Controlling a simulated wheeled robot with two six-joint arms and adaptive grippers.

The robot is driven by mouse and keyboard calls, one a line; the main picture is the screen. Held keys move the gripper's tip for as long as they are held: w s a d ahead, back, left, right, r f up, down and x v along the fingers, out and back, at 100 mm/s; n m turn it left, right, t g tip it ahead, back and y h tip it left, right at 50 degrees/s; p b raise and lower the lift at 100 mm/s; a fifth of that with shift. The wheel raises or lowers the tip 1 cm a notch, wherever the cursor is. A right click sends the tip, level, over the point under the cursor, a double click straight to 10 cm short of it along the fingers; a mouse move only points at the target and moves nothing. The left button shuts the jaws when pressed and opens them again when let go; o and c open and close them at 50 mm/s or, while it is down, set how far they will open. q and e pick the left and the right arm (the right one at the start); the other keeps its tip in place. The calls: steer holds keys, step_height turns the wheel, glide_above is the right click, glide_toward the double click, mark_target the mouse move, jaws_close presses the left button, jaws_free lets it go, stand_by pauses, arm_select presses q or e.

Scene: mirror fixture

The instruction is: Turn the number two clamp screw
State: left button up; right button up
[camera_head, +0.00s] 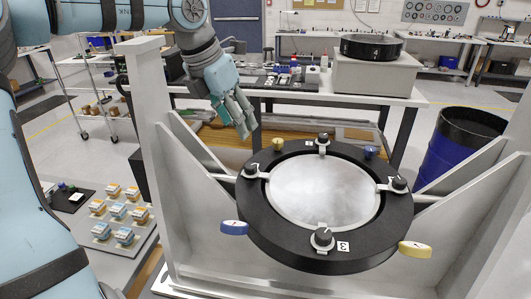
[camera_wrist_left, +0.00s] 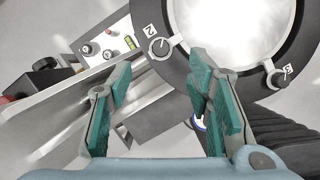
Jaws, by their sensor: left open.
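The mirror fixture's black ring (camera_head: 365,255) holds a round mirror (camera_head: 325,190), with dark clamp screws around its rim. The number two clamp screw (camera_wrist_left: 158,47) shows beside its white "2" label in the left wrist view. In the head view it is the left screw (camera_head: 250,168) on the ring. My left gripper (camera_head: 243,122) is open and empty, above and slightly left of this screw, apart from it. In the left wrist view, the screw appears beyond and between the open fingertips (camera_wrist_left: 161,68). My right gripper is not in view.
The number three screw (camera_head: 323,237) is at the ring's front. Blue (camera_head: 235,228) and yellow (camera_head: 415,249) knobs stick out from the ring. Grey side plates (camera_head: 165,150) flank the fixture. A blue barrel (camera_head: 452,150) stands behind right. The space above the ring is clear.

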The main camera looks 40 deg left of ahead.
mark_target(249, 166)
arm_select(q)
steer(key=x, duration=0.8)
steer(key=s+p+x, duration=0.1)
steer(key=x, duration=0.4)
steer(key=shift+f, duration=0.3)
steer(key=shift+s+r, duration=0.2)
steer(key=shift+s, duration=0.4)
steer(key=shift+s+r, duration=0.1)
steer(key=shift+s, duration=0.05)
steer(key=shift+c, duration=2.6)
jaws_close()
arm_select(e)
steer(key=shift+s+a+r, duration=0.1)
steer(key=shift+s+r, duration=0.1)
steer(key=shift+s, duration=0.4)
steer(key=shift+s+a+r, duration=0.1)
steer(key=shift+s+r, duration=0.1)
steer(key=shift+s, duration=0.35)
